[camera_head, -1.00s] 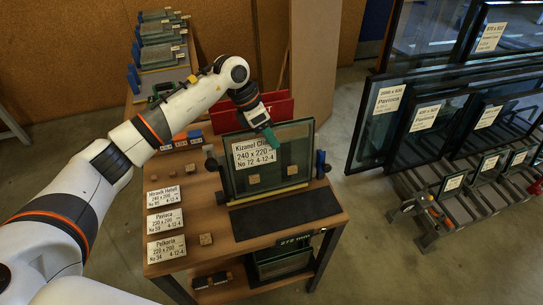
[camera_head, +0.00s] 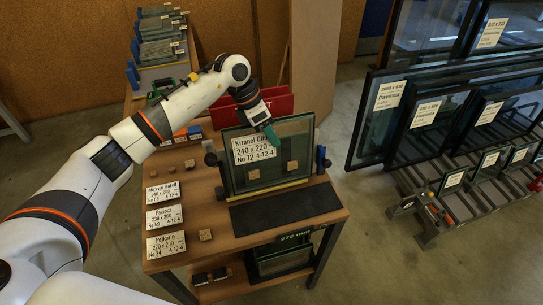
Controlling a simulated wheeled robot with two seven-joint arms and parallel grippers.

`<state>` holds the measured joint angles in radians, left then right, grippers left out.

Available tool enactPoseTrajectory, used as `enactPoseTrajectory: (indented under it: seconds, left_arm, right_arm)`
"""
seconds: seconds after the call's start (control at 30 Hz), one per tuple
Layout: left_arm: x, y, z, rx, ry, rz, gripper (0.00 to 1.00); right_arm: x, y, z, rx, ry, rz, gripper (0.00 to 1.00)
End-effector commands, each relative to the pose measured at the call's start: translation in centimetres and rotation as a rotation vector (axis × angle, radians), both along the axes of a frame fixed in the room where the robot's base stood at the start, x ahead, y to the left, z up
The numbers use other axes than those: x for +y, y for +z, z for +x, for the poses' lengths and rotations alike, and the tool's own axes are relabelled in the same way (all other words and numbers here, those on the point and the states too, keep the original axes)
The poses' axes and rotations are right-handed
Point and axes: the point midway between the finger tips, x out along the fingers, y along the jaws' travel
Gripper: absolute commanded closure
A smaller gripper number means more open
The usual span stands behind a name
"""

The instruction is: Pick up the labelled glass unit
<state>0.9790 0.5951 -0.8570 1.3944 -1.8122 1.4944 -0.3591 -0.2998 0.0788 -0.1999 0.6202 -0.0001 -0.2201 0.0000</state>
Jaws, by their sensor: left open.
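The labelled glass unit (camera_head: 268,178) stands upright on the wooden table, with a white label (camera_head: 254,149) reading 240 x 220 on its upper left. Two small cork-coloured pads show on its pane. My left gripper (camera_head: 270,134) is at the top edge of the unit, beside the label's right end, with its green fingertip over the glass front. The gripper is open. The far finger is hidden, and I cannot tell whether the visible one touches the glass. My right gripper is not in view.
The table (camera_head: 203,220) carries three white label cards (camera_head: 165,217) at left and a dark mat (camera_head: 284,208) in front of the unit. A red bin (camera_head: 279,106) stands behind. Blue clamps (camera_head: 320,159) are at the unit's right. Large glass panes in racks (camera_head: 430,130) fill the right side.

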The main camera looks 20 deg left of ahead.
Motion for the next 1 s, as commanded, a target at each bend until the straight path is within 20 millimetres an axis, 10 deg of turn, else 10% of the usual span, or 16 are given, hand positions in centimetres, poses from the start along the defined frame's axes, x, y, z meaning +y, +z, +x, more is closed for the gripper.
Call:
enactPoseTrajectory:
  seconds: [0.2, 0.47, 1.0]
  left_arm:
    - [0.00, 0.02, 0.00, 0.000, 0.000, 0.000, 0.58]
    - [0.00, 0.01, 0.00, 0.000, 0.000, 0.000, 1.00]
    - [0.03, 0.01, 0.03, -0.001, 0.001, 0.001, 1.00]
  right_arm:
    - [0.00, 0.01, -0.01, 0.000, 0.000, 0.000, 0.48]
    - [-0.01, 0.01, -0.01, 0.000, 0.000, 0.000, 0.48]
    - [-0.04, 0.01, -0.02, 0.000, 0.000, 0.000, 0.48]
